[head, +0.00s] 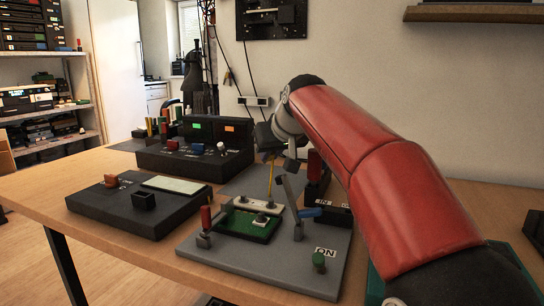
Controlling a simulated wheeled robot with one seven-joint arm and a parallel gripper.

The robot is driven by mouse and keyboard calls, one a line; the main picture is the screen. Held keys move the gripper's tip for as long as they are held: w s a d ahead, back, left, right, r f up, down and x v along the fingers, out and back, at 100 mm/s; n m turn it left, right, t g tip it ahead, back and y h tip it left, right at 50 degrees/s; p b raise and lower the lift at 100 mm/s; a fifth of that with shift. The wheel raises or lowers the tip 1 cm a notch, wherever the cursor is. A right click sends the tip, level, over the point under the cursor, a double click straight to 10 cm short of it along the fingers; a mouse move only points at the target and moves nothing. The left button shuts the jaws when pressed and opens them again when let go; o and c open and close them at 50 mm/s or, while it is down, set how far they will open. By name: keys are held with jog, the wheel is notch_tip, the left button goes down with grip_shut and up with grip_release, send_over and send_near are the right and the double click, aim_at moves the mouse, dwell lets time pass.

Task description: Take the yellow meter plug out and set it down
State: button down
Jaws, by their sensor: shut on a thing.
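The yellow meter plug (270,178) shows as a thin upright yellow stem above the pale strip (243,205) at the back of the green board (233,225). Its lower end meets or overlaps the strip in the picture; I cannot tell whether it is still seated. My gripper (270,154) is small and dark at the end of my red arm, pointing down. It is shut on the top of the yellow plug. The fingertips are partly hidden and hard to make out.
The green board sits on a grey plate (285,272) with a red-handled post (206,217), a tilted lever (291,195) and a green knob (319,261). A black box (130,211) stands left, a console (181,161) behind. Bare wood (50,189) is at far left.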

jog(key=shift+f, duration=0.2)
notch_tip(320, 180, down, 6)
jog(key=b, duration=0.7)
jog(key=shift+f, duration=0.2)
jog(key=c, duration=1.4)
grip_release()
jog(key=shift+o, duration=0.2)
notch_tip(320, 180, up, 20)
jog(key=p, duration=1.1)
